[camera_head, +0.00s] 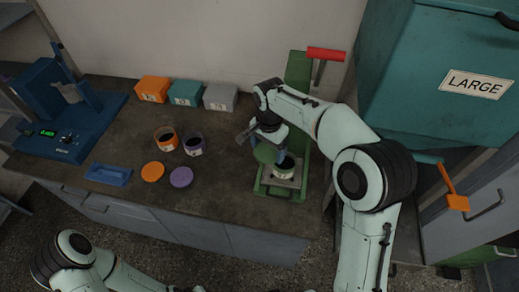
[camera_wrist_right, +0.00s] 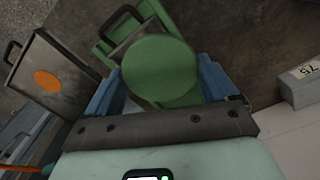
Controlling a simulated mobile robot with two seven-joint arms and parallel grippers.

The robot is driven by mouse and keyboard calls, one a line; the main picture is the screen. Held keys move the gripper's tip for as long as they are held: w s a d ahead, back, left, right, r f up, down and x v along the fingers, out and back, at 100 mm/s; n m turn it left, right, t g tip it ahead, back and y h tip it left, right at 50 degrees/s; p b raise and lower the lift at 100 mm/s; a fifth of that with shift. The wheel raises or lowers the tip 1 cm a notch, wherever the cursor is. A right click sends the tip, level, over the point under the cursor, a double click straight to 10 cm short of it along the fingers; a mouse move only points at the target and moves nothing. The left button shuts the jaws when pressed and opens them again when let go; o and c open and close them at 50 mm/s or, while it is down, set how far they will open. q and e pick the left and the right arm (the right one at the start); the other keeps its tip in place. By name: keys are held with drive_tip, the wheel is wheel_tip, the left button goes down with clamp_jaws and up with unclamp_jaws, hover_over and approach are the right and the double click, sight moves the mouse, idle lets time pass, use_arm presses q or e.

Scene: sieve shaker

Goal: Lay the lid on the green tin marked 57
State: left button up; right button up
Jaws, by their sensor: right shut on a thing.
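My right gripper (camera_head: 266,138) is shut on a round green lid (camera_head: 265,153) above the bench. In the right wrist view the lid (camera_wrist_right: 160,71) lies between the blue fingers (camera_wrist_right: 158,92). A tin (camera_head: 284,166) with a dark open top and a pale label stands on the metal plate of a green stand. The lid is just left of the tin's mouth in the head view and appears apart from it. The label's number is too small to read. In the wrist view the lid hides the tin. Only my left arm shows at the bottom left; its gripper is out of frame.
The green stand (camera_head: 300,75) has a red handle (camera_head: 327,54). Orange (camera_head: 166,139) and purple (camera_head: 194,144) tins stand left, with orange (camera_head: 152,172) and purple (camera_head: 181,177) discs in front. Three boxes line the wall. A teal LARGE bin (camera_head: 440,120) is at right.

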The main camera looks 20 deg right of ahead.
use_arm(q)
drive_tip(key=shift+s+f+b, duration=0.4)
drive_tip(key=shift+f+b, duration=0.15)
drive_tip(key=shift+f, duration=0.15)
drive_tip(key=shift+s+f+b, duration=0.4)
drive_tip(key=shift+f+b, duration=0.2)
drive_tip(key=shift+f, duration=0.1)
drive_tip(key=shift+s+f+b, duration=0.4)
drive_tip(key=shift+f+b, duration=0.15)
drive_tip(key=shift+f, duration=0.15)
use_arm(e)
drive_tip(key=shift+w+d+f, duration=0.15)
drive_tip(key=shift+d+f, duration=3)
drive_tip(key=shift+f, duration=0.05)
use_arm(q)
drive_tip(key=shift+w+r, duration=0.1)
drive_tip(key=shift+r, duration=0.1)
use_arm(e)
drive_tip(key=shift+f, duration=0.5)
drive_tip(key=o, duration=0.8)
